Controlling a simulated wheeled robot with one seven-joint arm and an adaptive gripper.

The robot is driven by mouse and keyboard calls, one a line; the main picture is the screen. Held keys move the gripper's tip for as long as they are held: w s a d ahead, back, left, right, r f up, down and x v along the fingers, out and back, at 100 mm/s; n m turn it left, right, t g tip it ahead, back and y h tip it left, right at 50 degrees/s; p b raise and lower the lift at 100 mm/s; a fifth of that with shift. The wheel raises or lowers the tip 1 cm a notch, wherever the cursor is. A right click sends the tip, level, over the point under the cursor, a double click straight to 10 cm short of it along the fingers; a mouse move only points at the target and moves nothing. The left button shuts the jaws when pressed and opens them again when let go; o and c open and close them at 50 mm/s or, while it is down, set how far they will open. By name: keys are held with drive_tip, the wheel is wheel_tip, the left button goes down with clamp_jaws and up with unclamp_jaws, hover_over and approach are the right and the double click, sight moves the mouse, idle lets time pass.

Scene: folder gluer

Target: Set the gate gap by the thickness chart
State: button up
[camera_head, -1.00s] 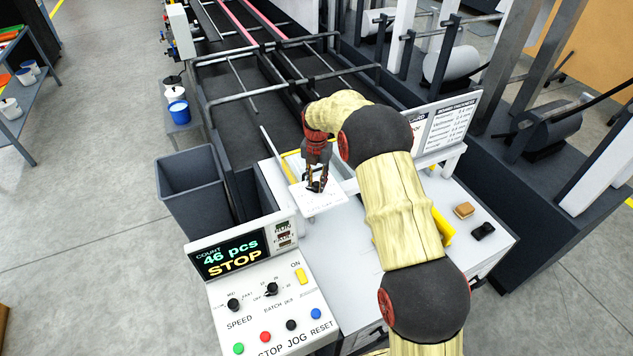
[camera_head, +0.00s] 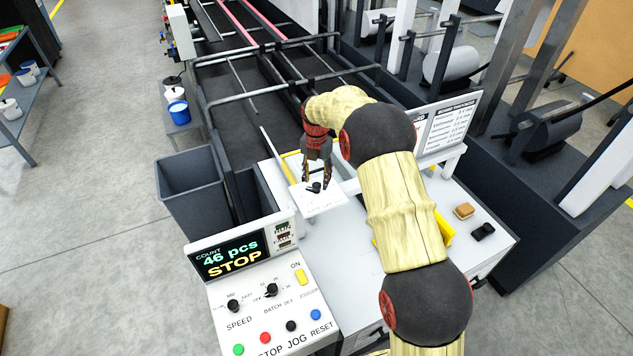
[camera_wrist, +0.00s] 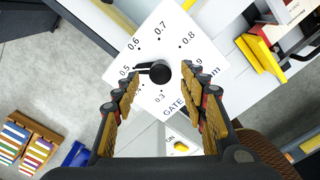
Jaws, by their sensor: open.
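The gate dial is a white plate (camera_wrist: 200,82) with numbers around a black knob (camera_wrist: 160,72). In the wrist view the knob's pointer extends left, close to the 0.5 mark. The dial plate also shows in the head view (camera_head: 322,207), with its knob (camera_head: 315,187) in the middle. My gripper (camera_head: 315,183) is open above the plate, with one finger on each side of the knob. In the wrist view both fingers (camera_wrist: 166,84) stand clear of the knob. The thickness chart (camera_head: 452,124) stands behind my arm at the right; its text is too small to read surely.
The control panel (camera_head: 262,300) at the front shows "46 pcs STOP". A grey bin (camera_head: 195,185) stands left of the machine. A small tan block (camera_head: 464,211) and a black item (camera_head: 483,231) lie on the white top to the right of my arm.

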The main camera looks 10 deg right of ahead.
sight(316, 183)
wheel_tip(316, 183, up, 10)
idle(0.3)
idle(0.4)
drive_tip(key=s+m+t+b, duration=0.2)
drive_tip(key=s+m+b, duration=0.6)
drive_tip(key=s+m, duration=0.6)
drive_tip(key=s+m+t+b, duration=0.3)
drive_tip(key=s+m+b, duration=0.5)
drive_tip(key=s, duration=2.1)
drive_tip(key=m, duration=0.7)
drive_tip(key=shift+s+f+t, duration=0.15)
drive_tip(key=shift+s+t, duration=0.15)
drive_tip(key=shift+s, duration=0.1)
